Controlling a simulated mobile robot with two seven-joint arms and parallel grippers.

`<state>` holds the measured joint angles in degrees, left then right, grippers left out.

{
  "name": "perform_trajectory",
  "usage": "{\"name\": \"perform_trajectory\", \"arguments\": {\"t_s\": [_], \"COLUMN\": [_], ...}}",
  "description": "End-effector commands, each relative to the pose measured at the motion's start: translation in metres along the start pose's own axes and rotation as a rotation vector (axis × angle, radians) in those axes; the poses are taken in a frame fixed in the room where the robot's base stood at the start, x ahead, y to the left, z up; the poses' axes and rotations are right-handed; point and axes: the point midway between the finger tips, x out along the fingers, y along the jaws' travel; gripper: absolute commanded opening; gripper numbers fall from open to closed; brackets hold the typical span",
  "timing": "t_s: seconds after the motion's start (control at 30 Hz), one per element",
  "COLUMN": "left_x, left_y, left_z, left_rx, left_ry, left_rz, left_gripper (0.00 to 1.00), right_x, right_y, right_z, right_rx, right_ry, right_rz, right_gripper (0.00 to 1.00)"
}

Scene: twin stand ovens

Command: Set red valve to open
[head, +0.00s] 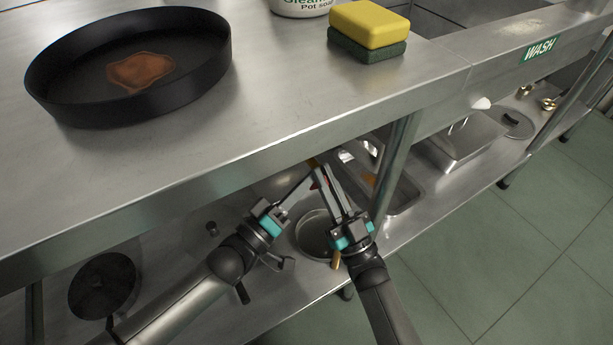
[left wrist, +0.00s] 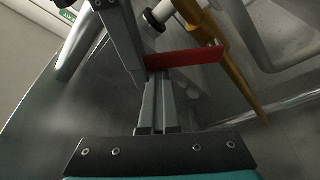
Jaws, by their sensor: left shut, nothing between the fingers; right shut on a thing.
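The red valve shows in the left wrist view as a flat red handle (left wrist: 188,57), lying nearly level across the picture. In the head view only a sliver of red shows between my two grippers, below the counter's front edge. My right gripper (head: 323,170) is shut on the red handle, its fingers covering part of it. My left gripper (head: 310,178) is shut and empty, its tips close beside the right fingers. Its closed fingers (left wrist: 157,88) point at the handle in the left wrist view. The valve body is mostly hidden, and I cannot tell its setting.
The steel counter (head: 270,100) overhangs both grippers. It bears a black pan (head: 215,55) and a sponge (head: 370,25). Below, a shelf holds a pot (head: 315,235) and metal trays. A steel leg (head: 395,165) stands right of my grippers. An orange-brown bar (left wrist: 230,60) passes beside the handle.

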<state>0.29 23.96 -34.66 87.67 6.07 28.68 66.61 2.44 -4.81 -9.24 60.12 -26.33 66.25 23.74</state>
Motion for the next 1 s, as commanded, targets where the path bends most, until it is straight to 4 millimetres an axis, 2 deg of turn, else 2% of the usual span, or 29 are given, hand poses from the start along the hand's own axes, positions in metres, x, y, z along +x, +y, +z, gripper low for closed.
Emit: {"name": "perform_trajectory", "arguments": {"t_s": [0.03,0.17,0.2,0.47,0.77,0.87,1.0], "left_x": [-0.002,-0.003,-0.003,-0.002,-0.002,-0.002,-0.002], "left_y": [-0.001,-0.001,-0.001,-0.001,0.0,0.0,0.0], "left_z": [0.008,0.01,0.011,0.008,0.006,0.006,0.006], "left_rx": [-0.004,-0.006,-0.006,-0.005,-0.004,-0.004,-0.004], "left_ry": [-0.015,-0.019,-0.019,-0.015,-0.012,-0.011,-0.011], "left_rz": [-0.005,-0.006,-0.007,-0.005,-0.004,-0.004,-0.003], "left_gripper": [0.0,0.0,0.0,0.0,0.0,0.0,0.0], "right_x": [0.0,0.0,0.0,0.001,-0.003,-0.013,-0.04], "right_y": [0.0,0.0,0.0,0.0,0.0,0.0,0.0], "right_z": [0.001,0.001,0.001,0.001,0.001,0.001,0.002], "right_rx": [-0.001,-0.001,-0.001,-0.001,0.0,0.0,0.0], "right_ry": [-0.005,-0.005,-0.005,-0.002,-0.002,-0.004,-0.007], "right_rz": [0.001,0.001,0.0,0.0,0.0,-0.001,-0.001], "right_gripper": [0.0,0.0,0.11,0.39,0.39,0.39,0.39]}}
